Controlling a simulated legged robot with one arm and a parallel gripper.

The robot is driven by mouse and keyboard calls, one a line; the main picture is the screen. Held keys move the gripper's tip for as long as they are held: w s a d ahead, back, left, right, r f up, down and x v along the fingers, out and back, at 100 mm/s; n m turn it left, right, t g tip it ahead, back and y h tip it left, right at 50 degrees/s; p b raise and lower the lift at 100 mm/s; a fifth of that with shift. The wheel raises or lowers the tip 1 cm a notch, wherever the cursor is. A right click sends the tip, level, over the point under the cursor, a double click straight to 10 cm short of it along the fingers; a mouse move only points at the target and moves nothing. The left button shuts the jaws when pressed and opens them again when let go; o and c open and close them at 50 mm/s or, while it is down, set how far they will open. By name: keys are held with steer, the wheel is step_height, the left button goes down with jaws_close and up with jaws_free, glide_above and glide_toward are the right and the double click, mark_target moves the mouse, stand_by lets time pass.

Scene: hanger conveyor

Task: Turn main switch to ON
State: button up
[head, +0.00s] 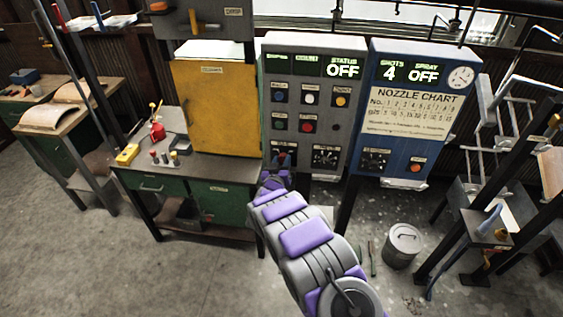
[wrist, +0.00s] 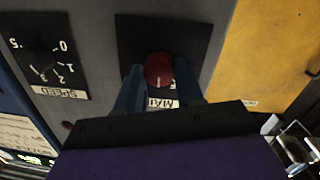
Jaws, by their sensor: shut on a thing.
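The main switch is a red round knob (wrist: 158,68) on a black plate in the wrist view, where the panel appears upside down. A white label partly reading "MAIN" (wrist: 161,104) lies by it, partly hidden. My gripper (wrist: 160,82) has its two blue fingers on either side of the knob and is shut on it. In the head view my gripper (head: 282,162) is at the lower left of the grey control panel (head: 340,110) and hides most of the switch. The panel's status display (head: 343,71) reads OFF.
A speed dial (wrist: 42,58) sits beside the switch. The blue nozzle panel (head: 410,150) stands to the right and shows shots 4 and spray OFF. A yellow cabinet door (head: 215,105) is to the left, above a green workbench (head: 160,185). A lidded bin (head: 402,247) stands on the floor.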

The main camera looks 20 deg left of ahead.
steer(key=m, duration=0.4)
steer(key=shift+s+f+y+b, duration=0.1)
steer(key=shift+f+y+b, duration=0.1)
steer(key=shift+y+b, duration=0.1)
steer(key=shift+d+m+g+y+b, duration=0.15)
steer(key=shift+m+b, duration=0.25)
steer(key=shift+m, duration=0.85)
steer(key=shift+a+m+g+y+b, duration=0.15)
steer(key=shift+m+y+b, duration=0.15)
steer(key=shift+m, duration=0.95)
steer(key=shift+d+f, duration=0.1)
steer(key=shift+d, duration=0.05)
steer(key=o, duration=0.8)
steer(key=shift+o, duration=1.1)
steer(key=shift+r, duration=0.2)
steer(key=v, duration=1.7)
steer(key=shift+p, duration=0.4)
